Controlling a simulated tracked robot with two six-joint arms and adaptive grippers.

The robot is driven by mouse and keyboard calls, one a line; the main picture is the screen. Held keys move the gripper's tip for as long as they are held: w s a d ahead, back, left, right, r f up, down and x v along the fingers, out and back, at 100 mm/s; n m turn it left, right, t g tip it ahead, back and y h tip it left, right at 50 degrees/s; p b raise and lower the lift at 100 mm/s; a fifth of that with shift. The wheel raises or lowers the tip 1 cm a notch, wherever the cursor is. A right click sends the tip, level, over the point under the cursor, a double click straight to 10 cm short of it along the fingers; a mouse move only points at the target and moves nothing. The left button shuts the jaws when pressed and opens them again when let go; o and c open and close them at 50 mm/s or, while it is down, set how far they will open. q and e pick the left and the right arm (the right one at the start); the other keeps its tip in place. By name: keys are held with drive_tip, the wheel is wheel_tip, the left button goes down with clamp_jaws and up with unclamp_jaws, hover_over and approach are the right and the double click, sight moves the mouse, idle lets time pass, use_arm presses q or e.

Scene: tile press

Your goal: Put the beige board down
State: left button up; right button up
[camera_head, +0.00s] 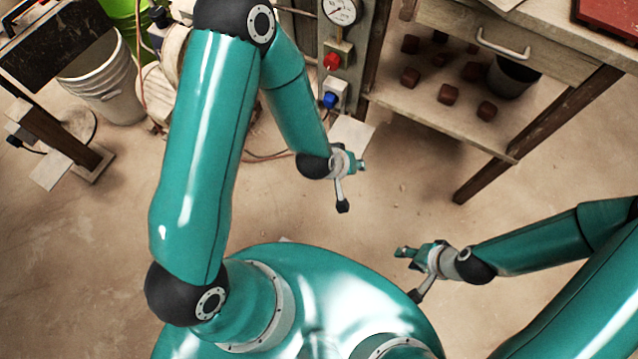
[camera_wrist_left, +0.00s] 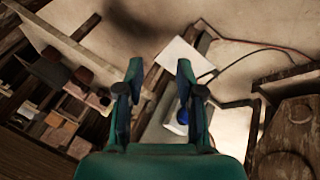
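I cannot make out a beige board for certain in either view, and neither gripper visibly holds one. A flat pale sheet (camera_head: 352,135) lies low beside the control post, behind my left gripper (camera_head: 357,165); it also shows beyond the fingers in the left wrist view (camera_wrist_left: 181,62). In that view my left gripper (camera_wrist_left: 160,72) has its two fingers apart with nothing between them. My right gripper (camera_head: 402,252) hangs over bare floor at the right of my body, seen from the side. No object shows in it, and its finger gap is unclear.
A control post with a gauge (camera_head: 342,10), a red button (camera_head: 332,62) and a blue button (camera_head: 330,100) stands behind my left gripper. A wooden bench with a drawer (camera_head: 510,42) and a lower shelf (camera_head: 425,103) bearing several red-brown blocks stands upper right. A white bucket (camera_head: 108,90) stands left.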

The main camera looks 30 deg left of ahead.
use_arm(q)
drive_tip(key=s+a+f+m+g, duration=0.1)
drive_tip(key=s+f+g, duration=0.1)
drive_tip(key=s, duration=0.5)
drive_tip(key=s+a+f+m+g+h, duration=0.1)
drive_tip(key=s+f+m+g, duration=0.1)
drive_tip(key=s, duration=0.4)
drive_tip(key=shift+s+a+f+m+g+h, duration=0.2)
drive_tip(key=shift+s+f+m+g+h, duration=0.15)
drive_tip(key=shift+f+g, duration=0.35)
wheel_tip(320, 180, up, 19)
drive_tip(key=p, duration=1.9)
drive_tip(key=shift+f, duration=0.1)
